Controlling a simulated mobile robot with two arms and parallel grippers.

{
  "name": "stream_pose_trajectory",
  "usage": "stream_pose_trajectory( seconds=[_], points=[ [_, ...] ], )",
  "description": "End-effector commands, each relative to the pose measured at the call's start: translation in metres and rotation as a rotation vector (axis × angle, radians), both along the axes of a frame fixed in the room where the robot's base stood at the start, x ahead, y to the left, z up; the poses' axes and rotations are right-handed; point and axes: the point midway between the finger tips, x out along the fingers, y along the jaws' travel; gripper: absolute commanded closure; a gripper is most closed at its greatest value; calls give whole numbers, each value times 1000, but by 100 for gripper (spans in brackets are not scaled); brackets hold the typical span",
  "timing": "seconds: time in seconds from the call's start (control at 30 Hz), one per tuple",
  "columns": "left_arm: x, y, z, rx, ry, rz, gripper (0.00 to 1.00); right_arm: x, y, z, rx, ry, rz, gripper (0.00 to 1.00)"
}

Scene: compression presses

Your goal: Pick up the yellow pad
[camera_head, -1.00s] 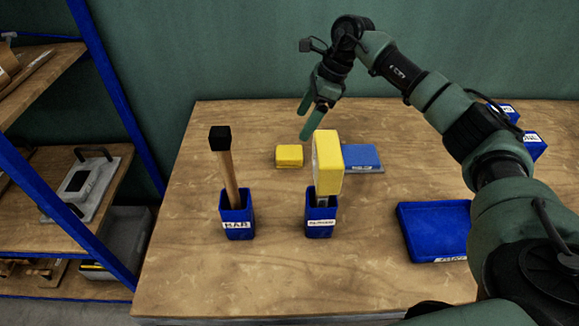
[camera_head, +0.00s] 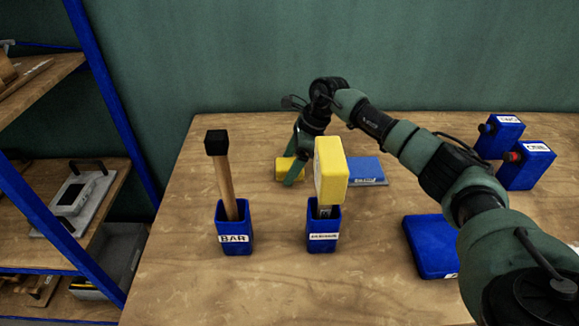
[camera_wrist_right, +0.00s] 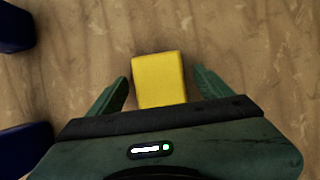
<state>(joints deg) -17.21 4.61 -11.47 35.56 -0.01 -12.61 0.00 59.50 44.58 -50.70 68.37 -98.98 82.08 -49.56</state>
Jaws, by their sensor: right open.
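The yellow pad (camera_head: 283,169) lies flat on the wooden table behind the two blue holders. In the right wrist view the yellow pad (camera_wrist_right: 160,80) sits between the two fingers, with a gap to each finger. My right gripper (camera_head: 296,172) is open and points down at the pad; its green fingers cover part of the pad in the head view. The right gripper (camera_wrist_right: 160,92) holds nothing. My left gripper is not in view.
A blue holder (camera_head: 323,224) with a tall yellow-headed tool (camera_head: 330,170) stands just in front of the pad. A blue BAR holder (camera_head: 235,226) carries a black-tipped wooden bar. A blue block (camera_head: 366,169) lies right of the pad. A blue tray (camera_head: 432,246) is at right.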

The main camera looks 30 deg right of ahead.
Motion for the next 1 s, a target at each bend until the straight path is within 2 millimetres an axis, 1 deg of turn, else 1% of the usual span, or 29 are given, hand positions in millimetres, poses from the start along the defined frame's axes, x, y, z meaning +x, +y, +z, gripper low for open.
stream_pose_trajectory(
  seconds=[0.1,0.23,0.27,0.3,0.37,0.4,0.47,0.5,0.77,0.87,0.97,1.0],
  points=[
    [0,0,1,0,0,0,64,1,2,-5,0,0,1,20],
    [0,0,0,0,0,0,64,1,2,-5,1,-1,1,20],
    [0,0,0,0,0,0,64,1,2,-5,1,-1,1,26],
    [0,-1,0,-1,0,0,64,1,2,-4,1,-1,1,37],
    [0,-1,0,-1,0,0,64,1,2,-4,1,-1,1,53],
    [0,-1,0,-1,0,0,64,1,2,-4,1,-1,1,64],
    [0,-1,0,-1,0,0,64,1,2,-4,1,-1,1,81],
    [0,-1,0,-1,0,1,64,1,2,-4,1,-1,1,84],
    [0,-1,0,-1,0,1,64,1,2,-3,0,-2,1,84],
    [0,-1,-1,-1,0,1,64,1,2,2,1,-3,1,84],
    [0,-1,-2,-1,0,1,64,2,1,12,0,-4,1,84],
    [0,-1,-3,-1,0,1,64,2,1,18,0,-4,1,84]
  ],
)
